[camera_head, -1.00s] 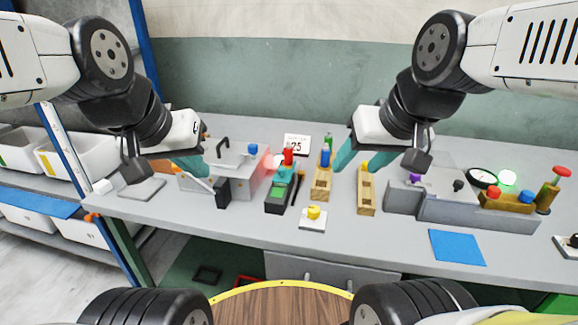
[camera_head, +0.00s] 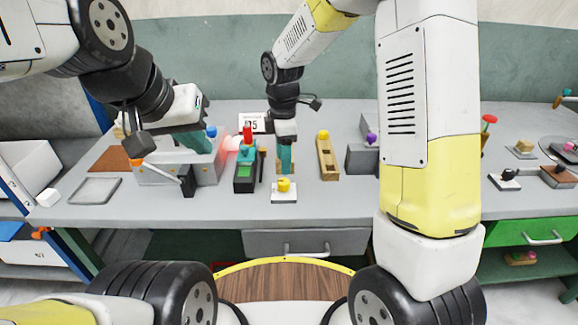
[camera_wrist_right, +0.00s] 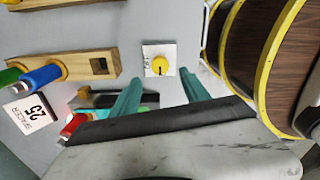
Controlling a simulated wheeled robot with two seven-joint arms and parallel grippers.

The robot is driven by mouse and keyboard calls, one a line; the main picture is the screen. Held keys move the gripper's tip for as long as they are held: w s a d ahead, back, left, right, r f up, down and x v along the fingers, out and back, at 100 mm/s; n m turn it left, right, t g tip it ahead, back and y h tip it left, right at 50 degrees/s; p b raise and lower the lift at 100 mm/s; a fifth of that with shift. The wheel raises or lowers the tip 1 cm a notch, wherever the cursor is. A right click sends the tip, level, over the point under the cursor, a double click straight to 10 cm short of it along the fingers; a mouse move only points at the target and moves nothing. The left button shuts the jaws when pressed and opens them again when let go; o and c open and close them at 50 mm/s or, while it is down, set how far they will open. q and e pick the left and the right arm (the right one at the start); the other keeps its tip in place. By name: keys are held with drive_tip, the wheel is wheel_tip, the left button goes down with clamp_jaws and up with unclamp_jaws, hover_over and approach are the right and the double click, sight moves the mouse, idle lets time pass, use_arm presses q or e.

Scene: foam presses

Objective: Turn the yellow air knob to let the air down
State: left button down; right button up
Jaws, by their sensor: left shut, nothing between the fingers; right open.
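The yellow air knob (camera_head: 284,184) sits on a small white plate (camera_head: 285,197) near the front edge of the table. In the right wrist view the knob (camera_wrist_right: 161,66) shows a dark pointer line. My right gripper (camera_head: 286,165) is over the knob, pointing down. In the right wrist view its teal fingers (camera_wrist_right: 162,79) are spread apart, with the knob just beyond the tips and framed between them. I see no contact with the knob. My left gripper (camera_head: 210,146) is shut and empty, over the left grey press (camera_head: 155,170).
A black and green device (camera_head: 244,176) stands left of the knob, and a wooden holder (camera_head: 327,160) stands to its right. The right grey press (camera_head: 360,158) is partly hidden by my arm. The table front around the plate is clear.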

sight(283, 181)
wheel_tip(283, 181, down, 8)
idle(0.5)
clamp_jaws()
